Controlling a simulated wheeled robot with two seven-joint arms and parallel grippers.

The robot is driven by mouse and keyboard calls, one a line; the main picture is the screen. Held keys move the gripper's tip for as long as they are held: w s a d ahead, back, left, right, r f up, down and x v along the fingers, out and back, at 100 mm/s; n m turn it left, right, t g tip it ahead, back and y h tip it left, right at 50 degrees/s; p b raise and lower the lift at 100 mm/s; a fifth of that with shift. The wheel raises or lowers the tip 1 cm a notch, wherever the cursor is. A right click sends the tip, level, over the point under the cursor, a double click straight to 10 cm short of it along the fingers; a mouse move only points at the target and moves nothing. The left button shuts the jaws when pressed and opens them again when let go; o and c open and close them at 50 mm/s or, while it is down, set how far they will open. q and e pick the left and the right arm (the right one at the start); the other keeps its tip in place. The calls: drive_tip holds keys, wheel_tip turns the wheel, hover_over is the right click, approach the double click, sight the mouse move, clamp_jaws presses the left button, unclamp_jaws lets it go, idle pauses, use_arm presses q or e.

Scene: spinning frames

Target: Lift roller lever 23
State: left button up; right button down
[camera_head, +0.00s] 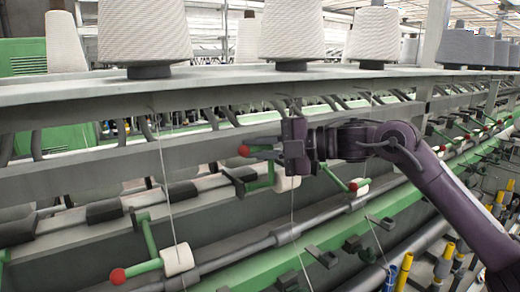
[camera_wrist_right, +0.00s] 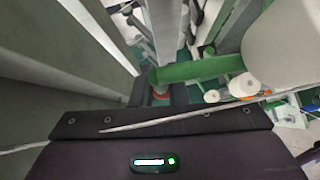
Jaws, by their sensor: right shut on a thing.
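My right gripper (camera_head: 262,149) reaches in from the right in the head view. Its fingertips are at the red-knobbed end of a green roller lever (camera_head: 262,181), and it is shut on that lever. The red knob (camera_head: 244,151) shows just left of the fingers. The lever's white roller (camera_head: 287,183) hangs below the gripper body. In the right wrist view the green lever arm (camera_wrist_right: 195,69) crosses above the gripper, beside a large white roller (camera_wrist_right: 286,45). No number is readable on the lever. My left gripper is not in view.
Other green levers with red knobs stand to the lower left (camera_head: 118,276) and to the right (camera_head: 353,186). A thin yarn (camera_head: 292,215) runs down close to my gripper. A rail (camera_head: 90,92) with large yarn cones (camera_head: 145,32) lies above.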

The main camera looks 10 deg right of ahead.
drive_tip(key=shift+r, duration=0.1)
idle(0.3)
drive_tip(key=c, duration=1.8)
unclamp_jaws()
drive_tip(key=o, duration=0.4)
drive_tip(key=shift+w+a, duration=0.1)
drive_tip(key=shift+a, duration=0.1)
drive_tip(key=shift+c, duration=0.2)
drive_tip(key=shift+d, duration=0.15)
drive_tip(key=shift+s+d+b, duration=0.2)
drive_tip(key=shift+d+b, duration=0.15)
drive_tip(key=b+v, duration=0.3)
drive_tip(key=v, duration=0.3)
drive_tip(key=shift+d, duration=0.1)
drive_tip(key=shift+s+d+r, duration=0.1)
drive_tip(key=shift+s+d, duration=0.05)
drive_tip(key=shift+d, duration=0.1)
